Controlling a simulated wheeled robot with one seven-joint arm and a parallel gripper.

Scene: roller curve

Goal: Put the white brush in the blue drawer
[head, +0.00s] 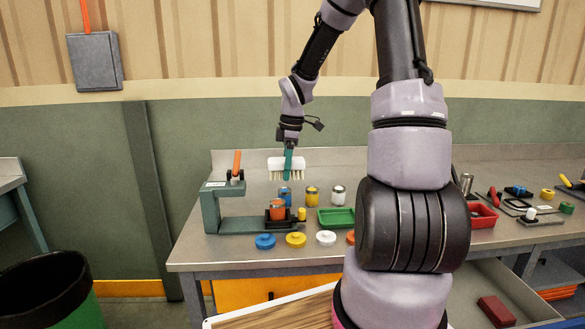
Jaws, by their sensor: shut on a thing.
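The white brush (275,163) has a white block with tan bristles pointing down. My gripper (289,151) is shut on it and holds it above the back of the grey workbench. A teal upright part shows at the middle of the brush, where the gripper meets it. An open drawer (535,303) shows at the bottom right, below the bench. My arm hides the drawer's left part.
Blue, yellow and white jars stand below the brush, with loose lids in front. A teal clamp stand (211,208) holds an orange jar at left. A green tray (336,217), a red tray (484,215) and tools share the bench. An orange drawer front (262,292) is below.

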